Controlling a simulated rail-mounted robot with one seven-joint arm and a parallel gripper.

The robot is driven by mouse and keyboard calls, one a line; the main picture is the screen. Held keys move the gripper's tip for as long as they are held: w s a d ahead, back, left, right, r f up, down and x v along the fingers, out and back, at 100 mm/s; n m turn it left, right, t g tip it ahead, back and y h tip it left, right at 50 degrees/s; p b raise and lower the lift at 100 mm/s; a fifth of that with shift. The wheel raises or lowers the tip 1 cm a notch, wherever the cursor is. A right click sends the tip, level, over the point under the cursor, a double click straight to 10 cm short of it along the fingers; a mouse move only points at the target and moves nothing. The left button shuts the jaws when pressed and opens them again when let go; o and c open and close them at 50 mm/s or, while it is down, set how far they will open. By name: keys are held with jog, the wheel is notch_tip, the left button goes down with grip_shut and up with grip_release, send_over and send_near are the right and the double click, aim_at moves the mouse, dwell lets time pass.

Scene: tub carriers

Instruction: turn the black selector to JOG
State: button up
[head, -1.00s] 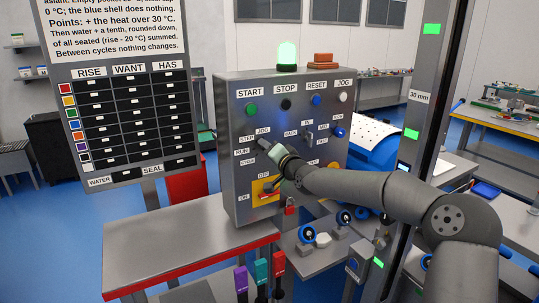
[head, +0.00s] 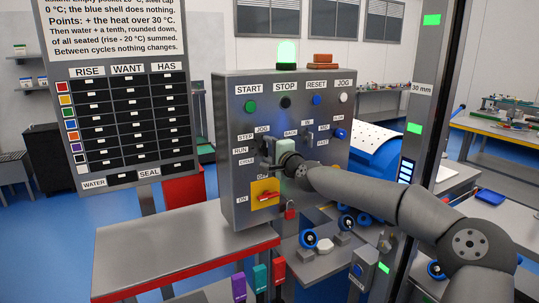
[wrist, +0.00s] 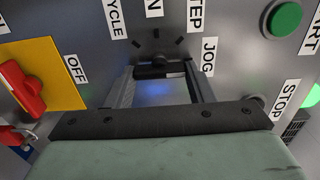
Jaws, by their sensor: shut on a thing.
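The black selector (wrist: 157,70) is on the grey panel in the wrist view, at the far end of my gripper (wrist: 161,80). The two fingers reach it from either side and are shut on it. Its label ring shows CYCLE, RUN partly cut, STEP and the JOG label (wrist: 208,56), with dark tick marks between. Which mark the selector points to I cannot tell. In the head view my gripper (head: 267,153) is at the panel below the JOG label (head: 262,129), and it hides most of the selector.
The control panel (head: 232,200) carries START, STOP, RESET and JOG buttons along its top. A red switch (head: 266,196) on a yellow plate sits just below my gripper. Another black selector (head: 309,138) and a blue knob (head: 340,133) are to the right. A green lamp (head: 288,52) is on top.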

dwell(0.4)
jog(key=o, duration=1)
jog(key=shift+c, duration=0.2)
jog(key=b+v, duration=0.4)
jog(key=v, duration=1.3)
jog(key=shift+s+d, duration=0.15)
jog(key=shift+s, duration=0.05)
